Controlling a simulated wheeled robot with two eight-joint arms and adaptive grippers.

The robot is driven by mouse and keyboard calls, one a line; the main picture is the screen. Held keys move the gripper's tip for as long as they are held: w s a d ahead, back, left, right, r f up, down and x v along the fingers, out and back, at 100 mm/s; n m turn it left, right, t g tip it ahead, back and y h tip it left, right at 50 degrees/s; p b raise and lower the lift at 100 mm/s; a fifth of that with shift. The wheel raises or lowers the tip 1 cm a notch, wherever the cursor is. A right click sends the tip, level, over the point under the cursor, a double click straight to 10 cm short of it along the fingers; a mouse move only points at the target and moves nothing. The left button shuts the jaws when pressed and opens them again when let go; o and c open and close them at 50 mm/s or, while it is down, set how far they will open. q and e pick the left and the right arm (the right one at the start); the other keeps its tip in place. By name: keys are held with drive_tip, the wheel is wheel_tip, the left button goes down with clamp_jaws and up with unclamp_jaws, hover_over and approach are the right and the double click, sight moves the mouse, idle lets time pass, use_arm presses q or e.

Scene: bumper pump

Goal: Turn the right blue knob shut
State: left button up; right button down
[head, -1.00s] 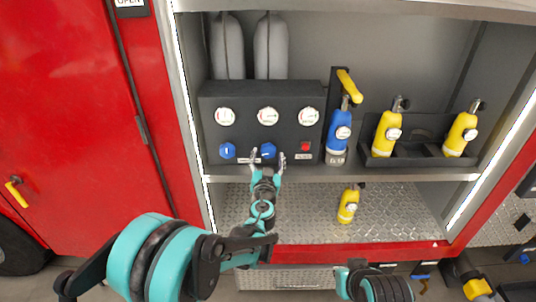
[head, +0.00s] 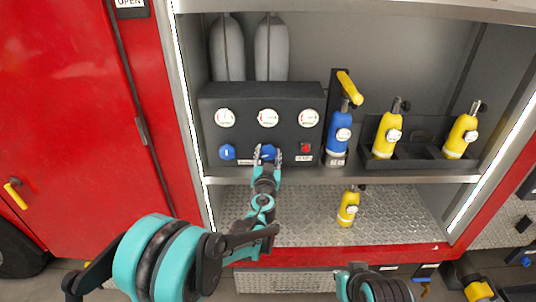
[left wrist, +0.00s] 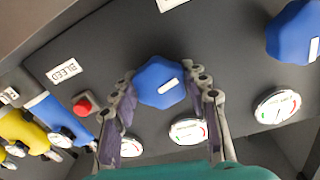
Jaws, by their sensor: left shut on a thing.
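The right blue knob (head: 268,151) is on the front of the dark control panel (head: 285,130), left of a red button. My left gripper (head: 268,154) is shut on it, with one finger on each side. In the left wrist view the knob (left wrist: 160,82) sits between the fingertips, and its white mark lies nearly sideways, slightly tilted. The left blue knob (head: 227,152) stands apart; it also shows in the left wrist view at the top right (left wrist: 293,30). My right gripper is out of view; only part of that arm shows at the bottom.
Several gauges sit above the knobs, one of them here (head: 267,118). The red button (head: 306,148) is right of the gripper. A blue bottle (head: 339,133) and yellow bottles (head: 387,134) stand further right. A shelf edge (head: 400,178) runs below the panel.

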use_arm(q)
drive_tip(key=shift+m, duration=0.3)
drive_tip(key=m, duration=0.4)
drive_tip(key=shift+m, duration=0.4)
drive_tip(key=m, duration=0.5)
drive_tip(key=shift+g, duration=0.3)
drive_tip(key=m+y, duration=0.1)
drive_tip(key=m, duration=0.4)
drive_tip(key=shift+m, duration=2.4)
drive_tip(key=o, duration=1.2)
drive_tip(key=shift+c, duration=0.2)
